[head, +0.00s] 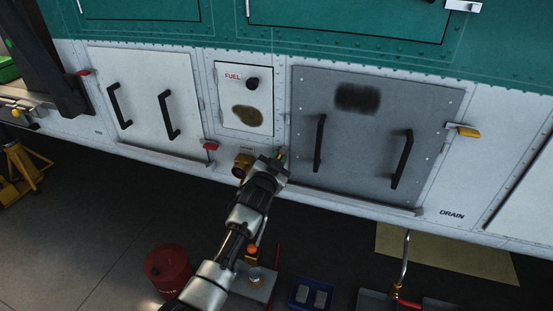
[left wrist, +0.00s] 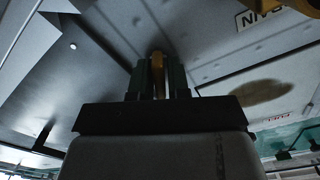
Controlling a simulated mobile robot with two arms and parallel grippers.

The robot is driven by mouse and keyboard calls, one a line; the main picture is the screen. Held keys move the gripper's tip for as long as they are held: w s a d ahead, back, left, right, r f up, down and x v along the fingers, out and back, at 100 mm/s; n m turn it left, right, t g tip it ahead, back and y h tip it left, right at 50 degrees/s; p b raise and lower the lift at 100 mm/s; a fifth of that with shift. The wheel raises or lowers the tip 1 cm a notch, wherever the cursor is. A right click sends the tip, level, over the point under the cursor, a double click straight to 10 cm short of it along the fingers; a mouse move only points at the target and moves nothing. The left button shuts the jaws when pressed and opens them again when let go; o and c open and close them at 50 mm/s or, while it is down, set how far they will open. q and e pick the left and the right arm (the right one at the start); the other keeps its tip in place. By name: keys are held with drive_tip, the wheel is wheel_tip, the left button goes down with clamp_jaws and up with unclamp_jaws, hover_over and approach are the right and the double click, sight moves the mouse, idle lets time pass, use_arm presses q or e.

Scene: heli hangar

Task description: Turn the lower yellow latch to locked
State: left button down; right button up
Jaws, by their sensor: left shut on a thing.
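A yellow latch (head: 281,153) sits at the lower left edge of the grey access panel (head: 363,140), mostly hidden by my left gripper (head: 280,157). In the left wrist view a yellow latch handle (left wrist: 158,75) stands between the two fingers of my left gripper (left wrist: 158,82). The fingers are shut on it. The turn of this latch is hard to tell. Another yellow latch (head: 468,132) is at the panel's right edge, lying about level and pointing right. My right gripper is not in view.
Black handles (head: 319,143) stick out from the grey panel. The fuel door (head: 244,98) and a brass port (head: 242,165) are just left of my gripper. Red latches (head: 210,146) flank the white door. On the floor are a red can (head: 168,268) and a blue tray (head: 313,295).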

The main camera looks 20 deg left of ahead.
use_arm(q)
drive_tip(key=m, duration=0.6)
drive_tip(key=shift+d+f+m, duration=0.1)
drive_tip(key=shift+f+m, duration=0.05)
drive_tip(key=shift+m, duration=0.15)
drive_tip(key=m, duration=0.6)
drive_tip(key=shift+f, duration=0.15)
drive_tip(key=c, duration=1.2)
unclamp_jaws()
drive_tip(key=shift+s, duration=0.15)
drive_tip(key=s, duration=1)
drive_tip(key=shift+s, duration=0.3)
